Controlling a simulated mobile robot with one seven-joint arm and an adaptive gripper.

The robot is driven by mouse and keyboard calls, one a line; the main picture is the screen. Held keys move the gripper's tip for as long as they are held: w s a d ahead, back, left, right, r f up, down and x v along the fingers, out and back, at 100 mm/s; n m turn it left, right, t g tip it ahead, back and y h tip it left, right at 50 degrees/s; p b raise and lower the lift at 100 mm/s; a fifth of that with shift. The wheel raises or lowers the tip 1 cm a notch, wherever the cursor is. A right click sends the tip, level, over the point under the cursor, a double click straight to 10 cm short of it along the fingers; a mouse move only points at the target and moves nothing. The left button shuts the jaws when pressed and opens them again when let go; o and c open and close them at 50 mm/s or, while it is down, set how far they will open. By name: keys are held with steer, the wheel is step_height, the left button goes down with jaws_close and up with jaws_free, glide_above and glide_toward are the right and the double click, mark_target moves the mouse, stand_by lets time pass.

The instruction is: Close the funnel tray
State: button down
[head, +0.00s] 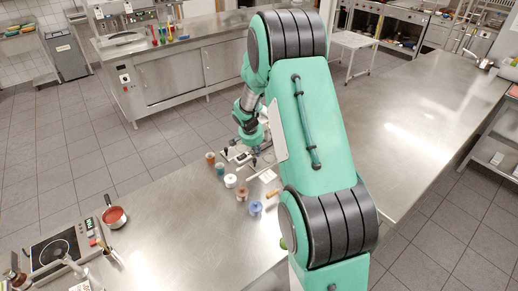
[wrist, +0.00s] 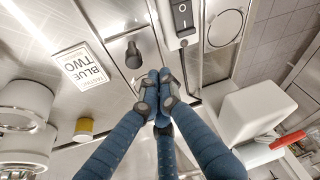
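I cannot single out the funnel tray with certainty. In the wrist view a metal panel with a black knob (wrist: 133,55) lies just beyond my fingertips. A unit with a black rocker switch (wrist: 182,14) stands right of it. My gripper (wrist: 160,95) has its blue fingers drawn together, with nothing visible between them. I cannot tell whether the fingertips touch the panel. In the head view a low metal device with black knobs (head: 241,157) sits on the steel counter (head: 160,220), below my wrist. My arm hides part of that area, and the fingers are not clear there.
Several small jars stand near the device, including a white one (head: 230,181) and a blue one (head: 255,208). A printed card (wrist: 80,67) lies left of the knob. A white block (wrist: 258,108) is right of my fingers. A hotplate (head: 55,249) stands front left.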

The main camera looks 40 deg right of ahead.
steer(key=shift+s+a, duration=0.25)
steer(key=shift+a, duration=0.2)
steer(key=a+b, duration=0.4)
steer(key=a, duration=0.2)
steer(key=shift+a+f, duration=0.15)
steer(key=shift+a, duration=0.45)
